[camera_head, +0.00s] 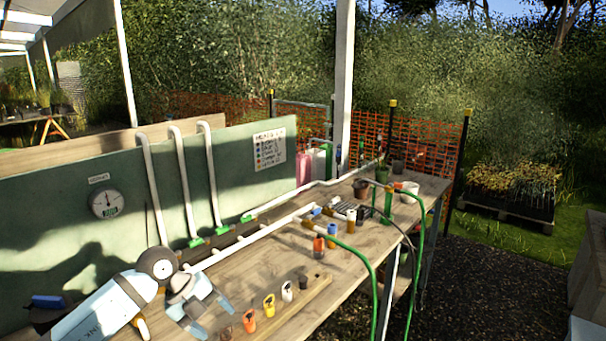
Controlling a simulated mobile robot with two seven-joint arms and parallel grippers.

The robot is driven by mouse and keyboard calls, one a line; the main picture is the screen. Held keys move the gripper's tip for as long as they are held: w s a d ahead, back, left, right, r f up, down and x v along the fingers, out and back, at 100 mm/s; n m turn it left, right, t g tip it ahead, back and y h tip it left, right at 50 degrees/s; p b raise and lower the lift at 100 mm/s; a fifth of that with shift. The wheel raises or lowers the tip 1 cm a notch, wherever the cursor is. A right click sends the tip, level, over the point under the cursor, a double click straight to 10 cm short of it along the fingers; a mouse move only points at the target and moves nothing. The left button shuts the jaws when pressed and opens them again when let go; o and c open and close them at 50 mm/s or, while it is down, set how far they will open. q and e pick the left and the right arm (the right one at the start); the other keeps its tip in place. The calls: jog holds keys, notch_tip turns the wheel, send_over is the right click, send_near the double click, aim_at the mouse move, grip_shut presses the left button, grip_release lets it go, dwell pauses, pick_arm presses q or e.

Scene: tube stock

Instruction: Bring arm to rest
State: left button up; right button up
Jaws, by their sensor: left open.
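My left arm comes in from the lower left, with a pale blue link and a dark grey joint. My left gripper (212,317) hangs over the near left part of the wooden bench (345,268). Its two pale blue fingers are spread apart and nothing shows between them. It is just left of a wooden strip (312,297) that carries a row of small coloured fittings, among them an orange one (249,321) and a yellow one (269,305). I cannot tell how high the fingers are above the bench. My right gripper is not in view.
A green back panel (60,238) with a gauge (107,204) and white pipes (187,180) stands behind the arm. Green hoses (373,290) hang over the bench's right edge. Cups and fittings stand farther back. Bare wood shows in the bench's middle.

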pick_arm(q)
jog(key=s+d+f+n+t+h+b, duration=0.3)
jog(key=s+d+h, duration=0.7)
jog(key=d+h, duration=0.2)
jog(key=s+a+f+n+t+y+b, duration=0.1)
jog(key=s+a+f+n+t+y, duration=0.25)
jog(key=s+f+n+y, duration=0.35)
jog(key=s+a+f+n+t+y+b, duration=0.25)
jog(key=s+a+f+n, duration=0.2)
jog(key=f+n, duration=0.55)
jog(key=s+a+f+n+t+y+b, duration=0.15)
jog(key=s+a+f+n+y, duration=0.25)
jog(key=s+f+n+y, duration=0.4)
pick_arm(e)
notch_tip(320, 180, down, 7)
pick_arm(q)
notch_tip(320, 180, up, 11)
jog(key=m+h+p, duration=0.1)
jog(key=h+p, duration=0.1)
jog(key=p, duration=1.3)
jog(key=shift+a+f, duration=0.2)
jog(key=shift+a, duration=0.2)
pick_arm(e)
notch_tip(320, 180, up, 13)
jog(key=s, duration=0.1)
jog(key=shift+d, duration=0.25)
